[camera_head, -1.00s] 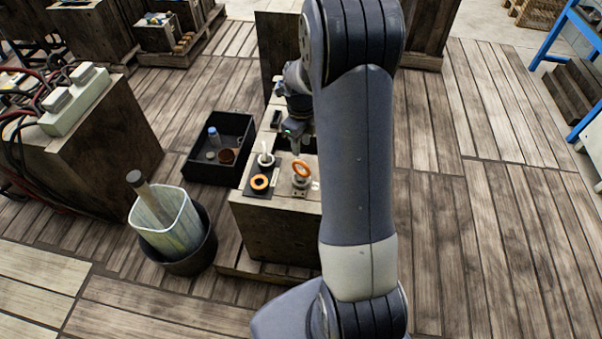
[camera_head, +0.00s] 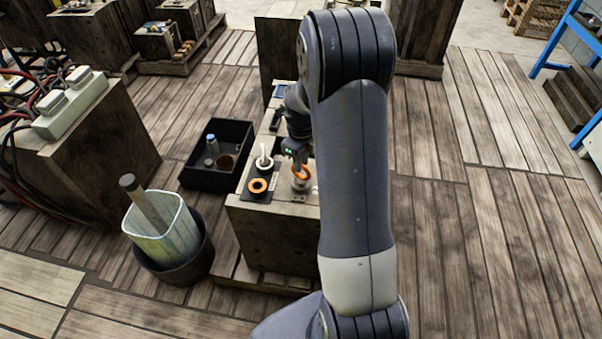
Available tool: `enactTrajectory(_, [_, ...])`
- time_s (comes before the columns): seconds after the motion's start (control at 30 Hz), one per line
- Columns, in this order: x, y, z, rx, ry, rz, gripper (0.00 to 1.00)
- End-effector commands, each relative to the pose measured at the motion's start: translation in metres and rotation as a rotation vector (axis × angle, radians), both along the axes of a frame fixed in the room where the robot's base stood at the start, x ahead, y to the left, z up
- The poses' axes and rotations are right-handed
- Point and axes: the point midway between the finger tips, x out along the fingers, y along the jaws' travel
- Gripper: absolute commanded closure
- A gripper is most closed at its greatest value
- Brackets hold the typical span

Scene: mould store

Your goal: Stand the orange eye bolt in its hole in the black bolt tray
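The orange eye bolt (camera_head: 301,173) stands on the wooden block's top at the right, its ring up, on or in a small pale holder (camera_head: 300,186). The black bolt tray (camera_head: 252,195) lies to its left on the same block. It has an orange-ringed hole (camera_head: 258,185) at the front and a white-ringed place behind with a white eye bolt (camera_head: 264,160) standing in it. My gripper (camera_head: 299,163) points down right at the top of the orange ring. Its fingers are too small to tell whether they are open or touching the ring.
A black open bin (camera_head: 192,178) with small items stands on the floor left of the wooden block (camera_head: 270,235). A dark round tub (camera_head: 196,262) holding a pale bucket (camera_head: 160,245) is at front left. My arm hides the block's right side. The planked floor at right is clear.

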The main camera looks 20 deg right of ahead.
Motion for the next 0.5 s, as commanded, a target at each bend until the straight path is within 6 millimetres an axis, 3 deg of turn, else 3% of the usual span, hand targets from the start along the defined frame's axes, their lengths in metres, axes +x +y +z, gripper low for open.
enactTrajectory(0.23, [0.0,0.0,0.0001,0.0,0.0,0.0,1.0])
enactTrajectory(0.5, [0.0004,-0.0001,0.0009,0.0,-0.001,0.0,1.0])
